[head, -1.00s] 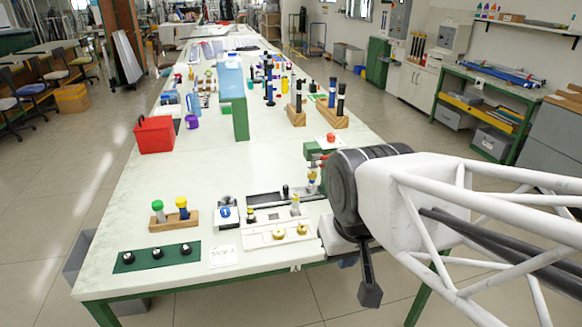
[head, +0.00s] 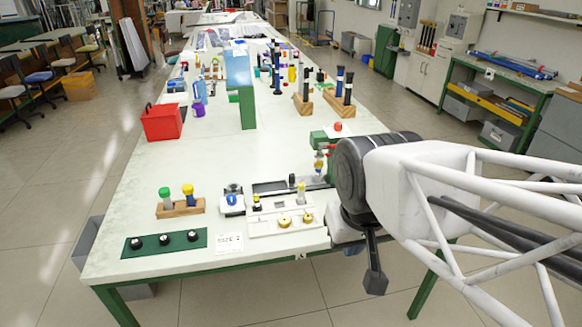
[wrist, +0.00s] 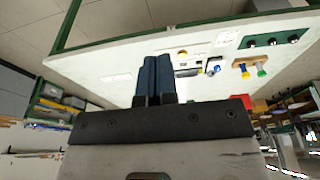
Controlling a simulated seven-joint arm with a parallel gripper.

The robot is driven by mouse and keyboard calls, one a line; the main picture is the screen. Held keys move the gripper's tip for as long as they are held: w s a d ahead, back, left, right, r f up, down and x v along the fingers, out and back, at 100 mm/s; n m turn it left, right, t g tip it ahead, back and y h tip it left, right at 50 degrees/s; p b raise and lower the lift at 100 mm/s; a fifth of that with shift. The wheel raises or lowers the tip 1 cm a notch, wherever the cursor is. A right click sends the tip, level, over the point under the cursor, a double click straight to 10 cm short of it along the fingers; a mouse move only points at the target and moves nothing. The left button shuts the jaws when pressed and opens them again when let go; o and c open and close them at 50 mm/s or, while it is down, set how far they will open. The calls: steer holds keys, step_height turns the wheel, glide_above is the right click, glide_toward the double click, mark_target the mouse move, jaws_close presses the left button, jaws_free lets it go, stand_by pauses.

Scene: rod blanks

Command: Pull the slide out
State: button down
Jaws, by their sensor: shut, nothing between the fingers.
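I cannot tell for sure which part is the slide. My gripper (head: 375,283) hangs to the right of the fixture, past the table's front edge and apart from it. In the wrist view its two dark blue fingers (wrist: 152,80) are together with nothing between them.
A wooden block (head: 180,209) with green and yellow knobs, a green plate (head: 165,243) with black knobs and a white-and-blue piece (head: 232,201) stand left of the fixture. A red box (head: 162,122) is farther back.

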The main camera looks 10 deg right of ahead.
steer(key=c, duration=1.8)
jaws_free()
steer(key=shift+c, duration=0.2)
steer(key=o, duration=0.5)
steer(key=shift+w, duration=0.1)
steer(key=shift+o, duration=1.1)
steer(key=shift+w+r, duration=0.15)
steer(key=shift+w, duration=0.05)
steer(key=shift+o, duration=1.1)
steer(key=w+r+n, duration=0.1)
steer(key=w+r, duration=0.1)
steer(key=w, duration=1.3)
steer(key=shift+w+d+g, duration=0.25)
steer(key=shift+g, duration=0.05)
steer(key=n+g, duration=0.2)
steer(key=n, duration=0.1)
glide_above(292, 175)
steer(key=f, duration=2.1)
steer(key=shift+s+f, duration=0.3)
steer(key=shift+s, duration=0.05)
steer(key=shift+w+f, duration=0.45)
steer(key=shift+f, duration=0.1)
steer(key=shift+f, duration=0.1)
